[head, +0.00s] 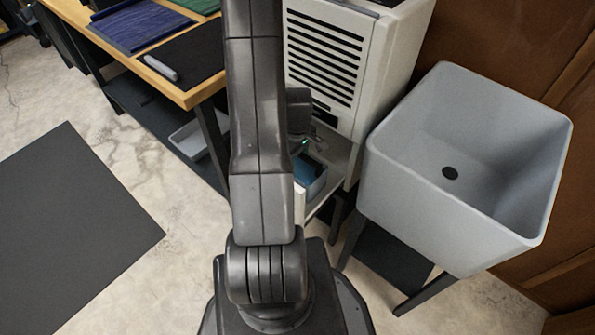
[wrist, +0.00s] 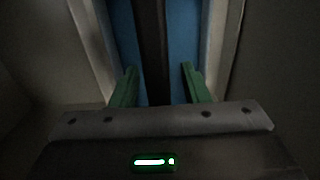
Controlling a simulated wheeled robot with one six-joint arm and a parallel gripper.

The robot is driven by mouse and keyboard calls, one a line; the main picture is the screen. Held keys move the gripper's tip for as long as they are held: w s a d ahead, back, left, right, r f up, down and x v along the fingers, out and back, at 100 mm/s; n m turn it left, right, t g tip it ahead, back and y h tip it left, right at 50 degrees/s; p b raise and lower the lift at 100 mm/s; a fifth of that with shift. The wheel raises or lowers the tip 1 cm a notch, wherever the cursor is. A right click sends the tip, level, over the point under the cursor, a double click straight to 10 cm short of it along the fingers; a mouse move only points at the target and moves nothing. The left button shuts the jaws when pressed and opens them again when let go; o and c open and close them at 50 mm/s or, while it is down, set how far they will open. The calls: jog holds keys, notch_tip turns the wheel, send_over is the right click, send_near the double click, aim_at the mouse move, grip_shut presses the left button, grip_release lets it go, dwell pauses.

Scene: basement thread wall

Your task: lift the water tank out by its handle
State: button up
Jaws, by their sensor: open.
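The water tank (head: 319,187) sits low in the open bay of the white louvred unit in the head view, with blue showing inside. My arm hides its left part. In the wrist view, the blue interior (wrist: 183,35) lies between pale tank walls. A dark bar, seemingly the handle (wrist: 150,45), runs across the blue, away from me. My gripper (wrist: 158,72) is open, its green fingers on either side of the bar with gaps. I cannot tell whether the fingertips are down at the bar's height. In the head view the fingers are hidden.
The white louvred unit (head: 390,75) stands above and behind the tank. A grey sink (head: 400,205) on dark legs is close on the right. A wooden workbench (head: 190,97) with a lower shelf is on the left. A dark mat (head: 75,225) lies on open floor.

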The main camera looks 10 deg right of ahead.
grip_shut()
jog(key=shift+r, duration=0.1)
